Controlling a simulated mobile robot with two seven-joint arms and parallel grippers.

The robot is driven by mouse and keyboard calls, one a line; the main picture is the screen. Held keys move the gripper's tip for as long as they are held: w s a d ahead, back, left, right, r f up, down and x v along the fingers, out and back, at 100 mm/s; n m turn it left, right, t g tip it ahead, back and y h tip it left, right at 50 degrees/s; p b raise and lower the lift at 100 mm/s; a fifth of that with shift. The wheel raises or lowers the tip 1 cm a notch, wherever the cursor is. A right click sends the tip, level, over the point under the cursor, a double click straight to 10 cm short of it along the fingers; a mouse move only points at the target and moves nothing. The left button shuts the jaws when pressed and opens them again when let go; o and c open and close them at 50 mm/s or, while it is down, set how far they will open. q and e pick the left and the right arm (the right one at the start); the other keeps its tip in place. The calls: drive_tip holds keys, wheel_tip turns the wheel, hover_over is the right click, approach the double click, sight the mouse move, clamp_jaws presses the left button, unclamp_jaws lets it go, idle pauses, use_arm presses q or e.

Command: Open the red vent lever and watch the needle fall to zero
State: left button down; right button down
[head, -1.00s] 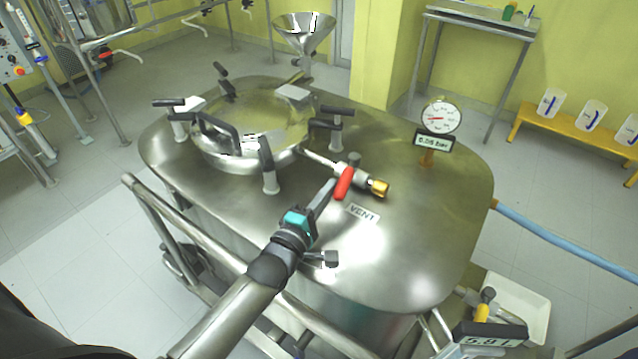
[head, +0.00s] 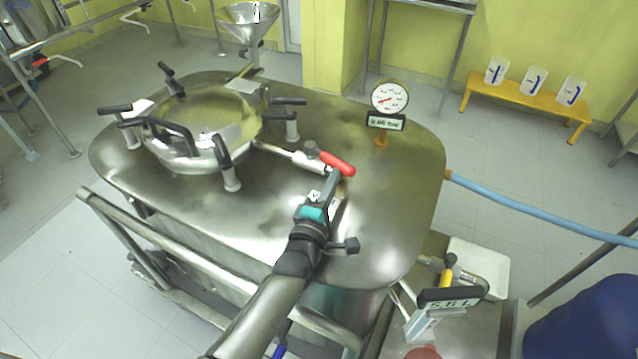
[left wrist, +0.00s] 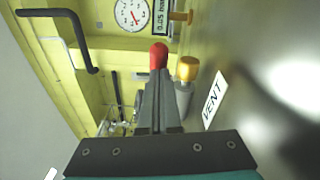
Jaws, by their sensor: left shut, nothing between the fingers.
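The red vent lever (head: 338,163) is on the valve at the end of the steel vent pipe (head: 275,150) on the vessel lid. It lies roughly along the pipe's line. My left gripper (head: 334,176) is shut and empty, with its fingertips at the lever, apparently touching or nearly so. In the left wrist view, the red lever end (left wrist: 158,56) shows just beyond the fingers, beside the brass outlet (left wrist: 188,68). The round gauge (head: 390,98) stands on the lid; its red needle points to the lower left. My right gripper is not in view.
The round hatch with black-handled clamps (head: 230,175) lies left of the valve. The VENT label (left wrist: 213,100) is beside the outlet. A steel funnel (head: 248,22) is behind. A blue hose (head: 540,212) leaves the vessel's right side. The lid right of the valve is clear.

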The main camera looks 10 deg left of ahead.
sight(347, 174)
use_arm(q)
drive_tip(key=shift+w+d+b, duration=0.4)
drive_tip(key=shift+w+d, duration=0.65)
drive_tip(key=shift+w, duration=0.1)
drive_tip(key=shift+w+d+r, duration=0.2)
drive_tip(key=shift+d+r, duration=0.05)
drive_tip(key=shift+r, duration=0.05)
drive_tip(key=shift+s+f, duration=0.2)
drive_tip(key=shift+s, duration=0.3)
drive_tip(key=s, duration=0.4)
drive_tip(key=s+a+p, duration=0.1)
drive_tip(key=s, duration=0.4)
drive_tip(key=s+a+f, duration=0.1)
drive_tip(key=s, duration=0.4)
drive_tip(key=shift+s+p, duration=0.25)
drive_tip(key=shift+p, duration=0.1)
